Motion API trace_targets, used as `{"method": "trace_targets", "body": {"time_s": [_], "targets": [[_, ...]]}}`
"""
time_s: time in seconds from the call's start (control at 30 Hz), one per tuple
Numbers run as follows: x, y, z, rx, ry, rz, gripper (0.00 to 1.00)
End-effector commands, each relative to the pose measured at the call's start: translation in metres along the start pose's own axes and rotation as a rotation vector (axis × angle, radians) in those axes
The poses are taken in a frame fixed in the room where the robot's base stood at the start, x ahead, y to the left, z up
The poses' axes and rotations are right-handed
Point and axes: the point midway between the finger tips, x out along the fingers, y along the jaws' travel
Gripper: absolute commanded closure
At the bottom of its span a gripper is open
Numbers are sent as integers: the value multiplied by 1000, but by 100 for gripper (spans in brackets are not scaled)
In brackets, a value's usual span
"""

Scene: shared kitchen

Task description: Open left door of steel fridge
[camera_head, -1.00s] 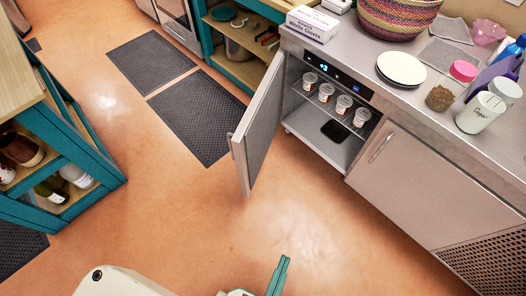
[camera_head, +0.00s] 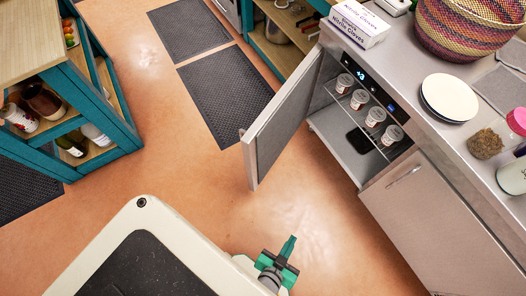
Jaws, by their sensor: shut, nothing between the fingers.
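The steel fridge (camera_head: 410,222) stands at the right as an undercounter unit. Its left door (camera_head: 282,118) is swung wide open, with its free edge pointing toward the floor in the middle of the picture. Inside, several small labelled cups (camera_head: 375,117) stand on a wire shelf, and a dark flat item (camera_head: 359,140) lies below them. The right door is closed. My gripper (camera_head: 288,250) is shut and empty at the bottom centre, over bare floor, below the open door and apart from it.
The steel counter holds a glove box (camera_head: 359,24), a woven basket (camera_head: 470,28), white plates (camera_head: 448,97) and a jar (camera_head: 487,143). A teal shelf island (camera_head: 100,95) stands at the left. Dark mats (camera_head: 226,92) lie on the orange floor.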

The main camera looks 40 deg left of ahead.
Motion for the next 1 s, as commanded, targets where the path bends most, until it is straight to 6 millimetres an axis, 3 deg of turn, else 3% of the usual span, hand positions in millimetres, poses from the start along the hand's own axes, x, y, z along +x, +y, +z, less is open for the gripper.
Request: {"method": "trace_targets", "body": {"time_s": [0.03,0.23,0.33,0.47,0.57,0.7,1.0], "targets": [[24,-4,15,-10,-47,-35,100],[97,-37,61,-65,-208,-254,100],[126,-56,67,-97,-246,-394,100],[156,-84,58,-143,-244,-601,100],[173,-101,37,-184,-199,-766,100],[185,-121,-7,-251,-74,-1004,100],[173,-123,-120,-403,349,-1390,100]]}}
